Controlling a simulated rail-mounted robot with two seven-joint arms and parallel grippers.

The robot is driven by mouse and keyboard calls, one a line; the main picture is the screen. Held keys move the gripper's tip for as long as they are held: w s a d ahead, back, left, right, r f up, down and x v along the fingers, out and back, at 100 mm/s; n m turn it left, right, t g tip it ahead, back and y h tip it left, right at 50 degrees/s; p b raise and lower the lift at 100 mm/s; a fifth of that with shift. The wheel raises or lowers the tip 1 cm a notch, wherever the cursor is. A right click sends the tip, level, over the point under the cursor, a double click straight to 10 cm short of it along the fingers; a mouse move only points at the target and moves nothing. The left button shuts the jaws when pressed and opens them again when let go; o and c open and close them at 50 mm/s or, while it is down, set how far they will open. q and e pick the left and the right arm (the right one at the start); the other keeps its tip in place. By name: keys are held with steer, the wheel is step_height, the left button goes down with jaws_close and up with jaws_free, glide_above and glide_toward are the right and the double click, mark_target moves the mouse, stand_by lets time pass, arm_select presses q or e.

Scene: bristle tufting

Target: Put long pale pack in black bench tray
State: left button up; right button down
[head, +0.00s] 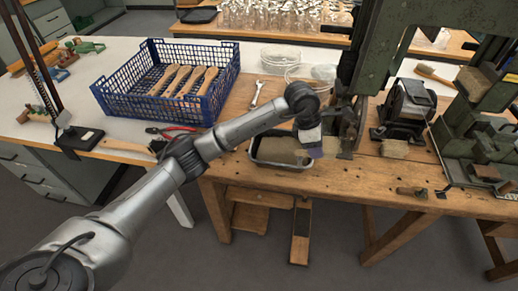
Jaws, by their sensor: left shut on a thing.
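The black bench tray (256,161) sits at the front edge of the wooden bench, with a dark rim and tan material inside. My left gripper (308,124) comes in from the left and is over the tray's right end, pointing down. It is shut on the long pale pack (309,135), which shows as a small white piece with a bluish-purple lower end. The wrist hides much of the grip, and I cannot tell whether the pack touches the tray. My right gripper is not in view.
A blue crate (129,110) with wooden handles stands at left. A spanner (257,93) and clear bowls (306,77) lie behind the tray. Red-handled pliers (172,129) lie left of it. Green machines (398,40) stand close on the right.

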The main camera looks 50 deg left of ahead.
arm_select(q)
steer(key=b, duration=0.4)
glide_above(285, 156)
steer(key=s+a, duration=0.1)
step_height(285, 156, down, 7)
steer(key=shift+r, duration=0.1)
steer(key=shift+f+b, duration=0.7)
steer(key=shift+f, duration=1.4)
steer(key=o, duration=1)
steer(key=shift+f, duration=0.1)
steer(key=shift+c, duration=0.2)
